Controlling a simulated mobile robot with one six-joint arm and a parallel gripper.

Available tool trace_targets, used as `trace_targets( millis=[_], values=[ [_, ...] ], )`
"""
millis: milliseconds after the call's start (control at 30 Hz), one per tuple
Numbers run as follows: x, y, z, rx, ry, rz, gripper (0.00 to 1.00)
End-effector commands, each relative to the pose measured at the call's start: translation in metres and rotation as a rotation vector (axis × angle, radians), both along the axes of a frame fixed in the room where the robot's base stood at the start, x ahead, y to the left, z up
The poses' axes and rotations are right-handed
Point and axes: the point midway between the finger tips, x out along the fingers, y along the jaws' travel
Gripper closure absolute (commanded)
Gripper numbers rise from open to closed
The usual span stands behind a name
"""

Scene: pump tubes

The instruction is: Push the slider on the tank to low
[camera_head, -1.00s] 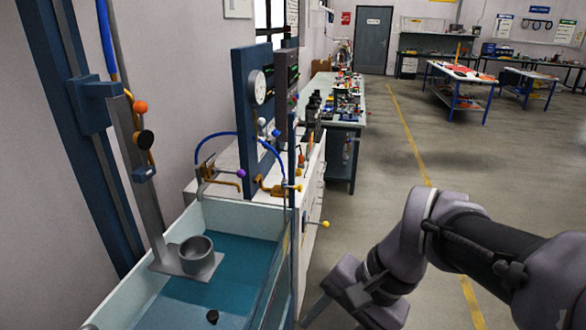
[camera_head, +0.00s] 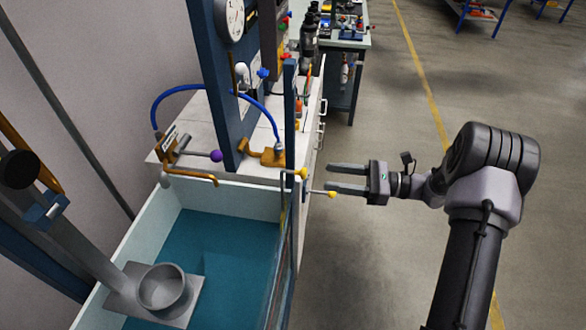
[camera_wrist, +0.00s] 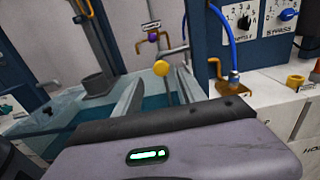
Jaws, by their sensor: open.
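The tank (camera_head: 150,222) is an open white-walled basin of blue-green water at the lower left of the head view. At its right wall, one yellow knob (camera_head: 303,173) sits by the upright post, and another yellow knob (camera_head: 331,194) ends a thin rod sticking out to the right. My gripper (camera_head: 328,177) is open and empty, pointing left at the wall, with the outer knob close by its lower fingertip. In the wrist view a yellow knob (camera_wrist: 161,68) appears between and beyond my fingers; I cannot tell which one. The slider's markings are not readable.
A blue post with a gauge (camera_head: 229,18) and a blue hose stand behind the tank. A purple-knobbed brown tap (camera_head: 190,175) is at the tank's back edge. A grey cup (camera_head: 162,288) stands on a plate over the water.

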Motion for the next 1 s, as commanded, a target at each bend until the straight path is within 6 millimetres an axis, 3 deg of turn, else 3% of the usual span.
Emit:
trace_targets(
  millis=[200, 433, 600, 867, 1000],
  values=[
    [0.010, 0.054, -0.002, -0.001, -0.001, 0.005, 0.52],
    [0.018, 0.096, -0.001, -0.001, -0.001, 0.004, 0.52],
    [0.021, 0.109, 0.000, -0.002, -0.001, 0.002, 0.52],
    [0.021, 0.111, 0.000, -0.002, 0.000, 0.002, 0.52],
    [0.021, 0.110, 0.000, -0.002, 0.000, 0.002, 0.79]
  ],
)
